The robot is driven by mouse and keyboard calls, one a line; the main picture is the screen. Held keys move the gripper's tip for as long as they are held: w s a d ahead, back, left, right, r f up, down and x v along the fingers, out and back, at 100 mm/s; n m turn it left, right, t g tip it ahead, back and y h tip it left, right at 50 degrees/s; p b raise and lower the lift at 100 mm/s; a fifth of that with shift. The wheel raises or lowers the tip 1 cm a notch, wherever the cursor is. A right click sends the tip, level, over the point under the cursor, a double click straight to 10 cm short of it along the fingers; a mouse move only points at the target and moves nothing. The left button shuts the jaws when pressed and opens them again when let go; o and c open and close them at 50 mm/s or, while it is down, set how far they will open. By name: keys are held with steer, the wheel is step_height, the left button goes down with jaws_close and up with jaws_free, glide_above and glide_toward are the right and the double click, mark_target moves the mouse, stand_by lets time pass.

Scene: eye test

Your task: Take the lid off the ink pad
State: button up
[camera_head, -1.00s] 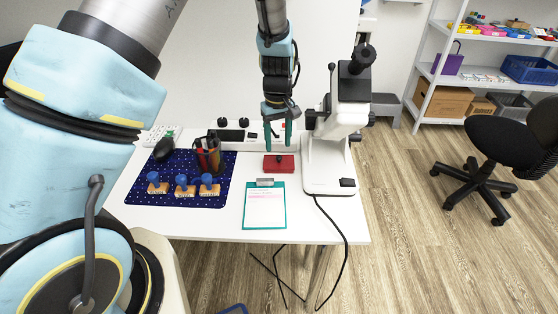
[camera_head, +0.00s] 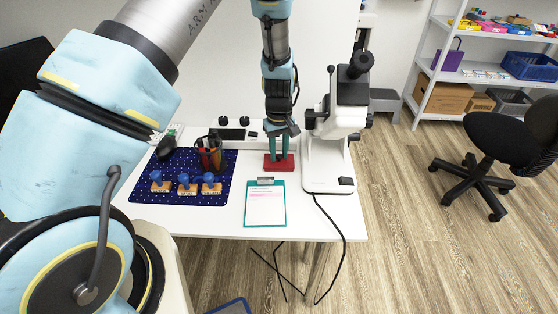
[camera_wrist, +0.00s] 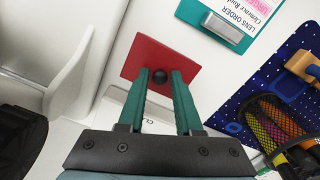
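The red ink pad (camera_head: 270,168) lies on the white table, left of the microscope's base. In the wrist view its red lid (camera_wrist: 133,62) is a flat square with a small black knob (camera_wrist: 160,76) on top. The lid appears seated on the pad. My gripper (camera_head: 280,155) points down over it. In the wrist view my gripper (camera_wrist: 160,75) has its two green fingers on either side of the knob, close in on it. The pad's underside is hidden.
A white microscope (camera_head: 330,178) stands close on the right. A teal clipboard (camera_head: 280,214) lies in front. At left, a blue dotted mat (camera_head: 145,198) bears several stamps (camera_head: 184,185) and a pen holder (camera_head: 211,158). A white device (camera_head: 255,143) stands behind.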

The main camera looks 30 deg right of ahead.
jaws_close()
steer(key=shift+r, duration=0.1)
stand_by(0.3)
